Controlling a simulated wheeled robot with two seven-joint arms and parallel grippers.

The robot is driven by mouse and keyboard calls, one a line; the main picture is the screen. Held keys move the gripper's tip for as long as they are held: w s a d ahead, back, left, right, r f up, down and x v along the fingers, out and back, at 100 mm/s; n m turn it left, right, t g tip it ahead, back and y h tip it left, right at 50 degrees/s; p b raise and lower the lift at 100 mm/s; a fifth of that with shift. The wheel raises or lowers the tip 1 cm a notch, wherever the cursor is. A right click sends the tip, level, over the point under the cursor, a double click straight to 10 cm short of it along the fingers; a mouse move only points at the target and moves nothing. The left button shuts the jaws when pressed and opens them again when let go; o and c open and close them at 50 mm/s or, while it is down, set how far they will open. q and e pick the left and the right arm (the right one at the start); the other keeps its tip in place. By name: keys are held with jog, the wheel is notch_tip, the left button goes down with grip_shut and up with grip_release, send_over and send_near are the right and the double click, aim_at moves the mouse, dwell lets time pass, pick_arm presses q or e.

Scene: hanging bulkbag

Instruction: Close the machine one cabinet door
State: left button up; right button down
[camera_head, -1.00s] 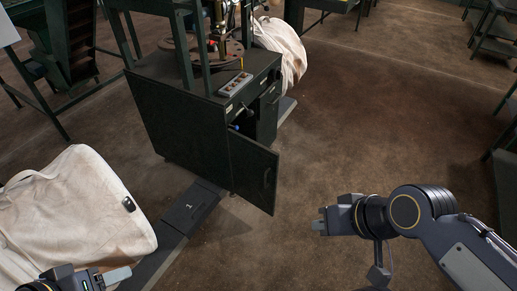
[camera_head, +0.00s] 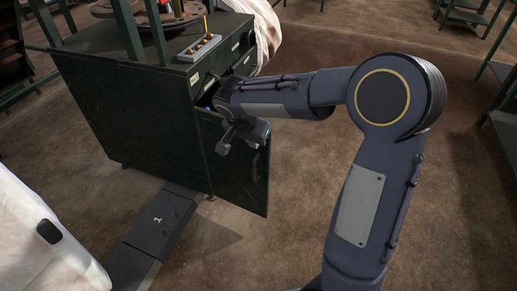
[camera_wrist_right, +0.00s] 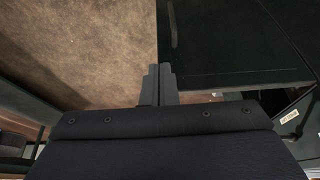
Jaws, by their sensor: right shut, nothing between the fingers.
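The dark green cabinet door (camera_head: 230,170) of the machine stands open in the head view, swung out from the cabinet's front corner. Its handle (camera_head: 255,166) is on the right part of the panel. My right forearm reaches left across the top of the door to the cabinet opening. My left gripper is out of view.
The machine cabinet (camera_head: 135,120) carries a control box (camera_head: 199,48) on top. A floor plate (camera_head: 160,222) marked 1 lies before it. A white bulk bag (camera_head: 40,240) is at lower left.

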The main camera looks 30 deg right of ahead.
jog(key=b, duration=0.3)
send_near(267, 152)
notch_tip(267, 152, down, 4)
jog(key=s+a, duration=0.1)
jog(key=a, duration=0.1)
jog(key=w+d, duration=0.1)
jog(key=d, duration=0.2)
jog(key=shift+w+d, duration=0.1)
jog(key=shift+w, duration=0.3)
jog(key=shift+d, duration=0.1)
